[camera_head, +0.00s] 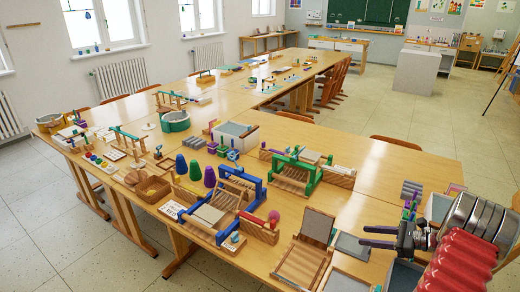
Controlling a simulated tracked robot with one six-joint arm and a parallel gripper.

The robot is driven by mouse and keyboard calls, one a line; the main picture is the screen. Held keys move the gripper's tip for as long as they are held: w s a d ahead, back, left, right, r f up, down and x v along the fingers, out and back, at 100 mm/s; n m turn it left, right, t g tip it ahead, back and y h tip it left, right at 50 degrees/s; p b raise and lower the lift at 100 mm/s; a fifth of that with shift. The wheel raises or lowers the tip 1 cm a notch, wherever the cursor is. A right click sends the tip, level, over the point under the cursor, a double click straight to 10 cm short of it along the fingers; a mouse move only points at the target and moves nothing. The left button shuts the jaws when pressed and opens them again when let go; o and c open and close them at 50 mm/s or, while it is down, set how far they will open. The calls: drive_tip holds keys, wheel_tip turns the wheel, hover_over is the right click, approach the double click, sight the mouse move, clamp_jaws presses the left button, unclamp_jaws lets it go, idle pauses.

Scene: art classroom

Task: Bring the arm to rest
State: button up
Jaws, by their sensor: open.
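My gripper (374,236) is at the lower right, its two dark fingers pointing left and parted, with nothing seen between them. It appears over the right end of the near table (395,170). Behind the fingers, my arm runs to the right edge, with metallic rounded links and a red ribbed section. I cannot tell how high the gripper is above the table.
A blue-framed loom (252,190) and a green-framed loom (306,178) stand mid-table. Bare tabletop shows behind the gripper. Open floor (425,125) lies beyond the table, with a grey block (416,72).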

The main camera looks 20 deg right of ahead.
drive_tip(key=w+a+r+n+g+h, duration=0.1)
drive_tip(key=w+a+r+n+g, duration=0.15)
drive_tip(key=a+r+n, duration=0.45)
drive_tip(key=w+a+r+n+g+h, duration=0.1)
drive_tip(key=w+a+r+n+g, duration=0.15)
drive_tip(key=a+r, duration=0.85)
drive_tip(key=s+a+r+n+g+h, duration=0.1)
drive_tip(key=s+a+r+n, duration=0.2)
drive_tip(key=a, duration=0.4)
drive_tip(key=s+a+r+n+g+h, duration=0.1)
drive_tip(key=s+a+r+n+h, duration=0.2)
drive_tip(key=a, duration=0.5)
drive_tip(key=s+a+r+n+t+h, duration=0.2)
drive_tip(key=s+a+n, duration=0.9)
drive_tip(key=s+n, duration=0.2)
drive_tip(key=shift+s+a, duration=0.3)
drive_tip(key=shift+s, duration=0.65)
